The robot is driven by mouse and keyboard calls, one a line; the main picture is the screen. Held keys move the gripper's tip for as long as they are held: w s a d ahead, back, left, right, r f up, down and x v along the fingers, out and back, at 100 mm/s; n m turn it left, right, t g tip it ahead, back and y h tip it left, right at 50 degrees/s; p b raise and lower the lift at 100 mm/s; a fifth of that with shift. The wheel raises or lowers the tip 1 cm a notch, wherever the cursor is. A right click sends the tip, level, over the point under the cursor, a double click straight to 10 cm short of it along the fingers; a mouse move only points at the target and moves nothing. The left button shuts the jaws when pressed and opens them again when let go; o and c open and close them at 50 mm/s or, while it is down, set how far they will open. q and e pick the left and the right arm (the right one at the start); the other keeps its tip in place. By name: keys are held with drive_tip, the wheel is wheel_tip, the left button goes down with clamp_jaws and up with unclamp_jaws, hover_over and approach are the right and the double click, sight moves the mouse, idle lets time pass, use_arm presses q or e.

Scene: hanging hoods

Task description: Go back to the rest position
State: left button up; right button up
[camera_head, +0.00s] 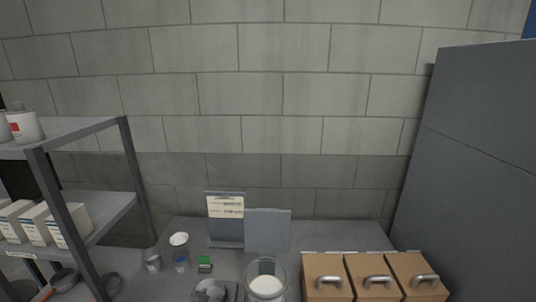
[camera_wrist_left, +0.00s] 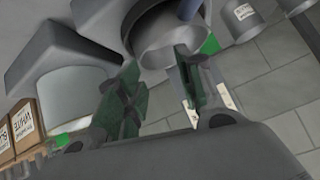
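My left gripper (camera_wrist_left: 157,68) shows in the left wrist view with its two dark green fingers apart. It is open, and I see nothing held between the fingers. A grey round metal opening (camera_wrist_left: 178,38) lies behind the fingertips; I cannot tell whether they touch it. Neither gripper shows in the head view, and my right gripper is in no view.
A grey bench (camera_head: 180,226) holds small containers, a glass jar of white material (camera_head: 266,282) and several brown boxes with handles (camera_head: 376,276). A metal shelf (camera_head: 92,128) stands left and a tall grey panel (camera_head: 470,170) right. Labelled brown boxes (camera_wrist_left: 22,124) show in the wrist view.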

use_arm(q)
drive_tip(key=s+a+n+g, duration=0.1)
drive_tip(key=s+a+g, duration=0.15)
drive_tip(key=s, duration=0.75)
drive_tip(key=s+a+n+g, duration=0.1)
drive_tip(key=s+g, duration=0.3)
drive_tip(key=s, duration=0.6)
wheel_tip(320, 180, down, 38)
drive_tip(key=s+b, duration=0.2)
drive_tip(key=b, duration=0.3)
drive_tip(key=s+a+f+g+b, duration=0.1)
drive_tip(key=s+a+f+b, duration=0.1)
drive_tip(key=s+f, duration=0.9)
drive_tip(key=s+a+f+m+g+b, duration=0.1)
drive_tip(key=s+a+f+b, duration=0.2)
drive_tip(key=s+f, duration=0.8)
drive_tip(key=shift+a+f+y, duration=0.4)
drive_tip(key=shift+a+f, duration=0.3)
drive_tip(key=shift+f, duration=0.95)
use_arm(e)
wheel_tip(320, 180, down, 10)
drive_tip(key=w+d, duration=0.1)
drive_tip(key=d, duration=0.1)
use_arm(q)
drive_tip(key=shift+s, duration=0.1)
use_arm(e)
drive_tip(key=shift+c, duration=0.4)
